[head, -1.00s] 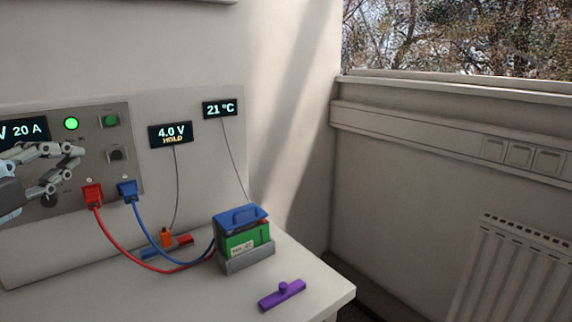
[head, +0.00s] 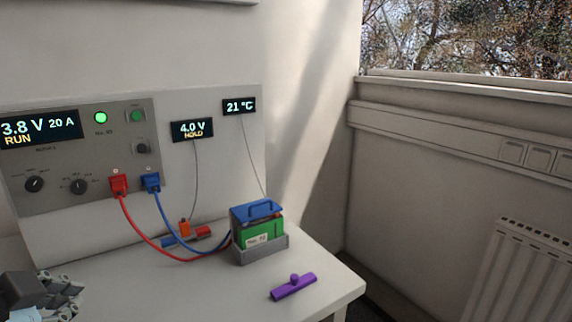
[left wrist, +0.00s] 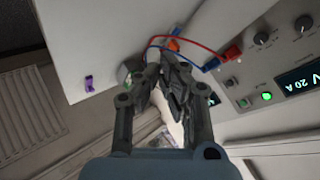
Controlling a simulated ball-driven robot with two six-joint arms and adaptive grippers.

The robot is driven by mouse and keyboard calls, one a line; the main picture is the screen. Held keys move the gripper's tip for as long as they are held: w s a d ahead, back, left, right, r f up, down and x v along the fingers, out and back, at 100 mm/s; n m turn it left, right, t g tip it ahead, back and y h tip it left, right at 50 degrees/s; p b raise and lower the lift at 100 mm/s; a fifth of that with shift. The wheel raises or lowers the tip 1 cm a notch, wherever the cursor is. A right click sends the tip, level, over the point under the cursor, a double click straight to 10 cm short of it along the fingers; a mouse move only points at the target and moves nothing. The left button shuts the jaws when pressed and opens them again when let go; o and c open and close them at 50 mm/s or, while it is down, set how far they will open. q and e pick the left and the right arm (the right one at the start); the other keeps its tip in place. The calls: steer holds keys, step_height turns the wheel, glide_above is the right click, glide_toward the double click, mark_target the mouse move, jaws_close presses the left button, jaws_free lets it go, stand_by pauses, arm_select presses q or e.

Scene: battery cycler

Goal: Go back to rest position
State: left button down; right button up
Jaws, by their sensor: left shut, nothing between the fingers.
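My left gripper (head: 68,292) is at the lower left of the head view, low in front of the cycler panel and apart from it. Its fingers are together with nothing between them; they also fill the middle of the left wrist view (left wrist: 165,75). The cycler (head: 85,150) has a display (head: 42,128) reading 3.8 V, 20 A, RUN, and a lit green lamp (head: 101,118). A red plug (head: 118,184) and a blue plug (head: 152,182) sit in its sockets. Their cables run to the green battery (head: 262,232) under a blue cap. My right gripper is not in view.
A purple handle-like piece (head: 293,288) lies near the table's front right edge. An orange clip (head: 185,227) and red-blue probe lie behind the cables. Small displays show 4.0 V HOLD (head: 192,130) and 21 °C (head: 239,106). The table's front middle is clear.

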arm_select(q)
steer(key=s+d+f+n+g+h, duration=0.1)
steer(key=s+d+f+n+g, duration=0.25)
steer(key=s, duration=0.35)
steer(key=s+d+f+n+g, duration=0.2)
steer(key=s+f+n+g, duration=0.15)
steer(key=s, duration=0.35)
steer(key=s+a+f+b, duration=0.15)
steer(key=f+b, duration=0.25)
steer(key=f, duration=1.3)
steer(key=s+a+f+b, duration=0.1)
steer(key=a+f+b, duration=0.15)
steer(key=f, duration=1.55)
steer(key=s+f+g+b, duration=0.2)
steer(key=s+f+b, duration=0.4)
steer(key=s+f, duration=1.2)
step_height(320, 180, down, 2)
steer(key=shift+a+f, duration=0.1)
steer(key=shift+a, duration=0.05)
stand_by(1.0)
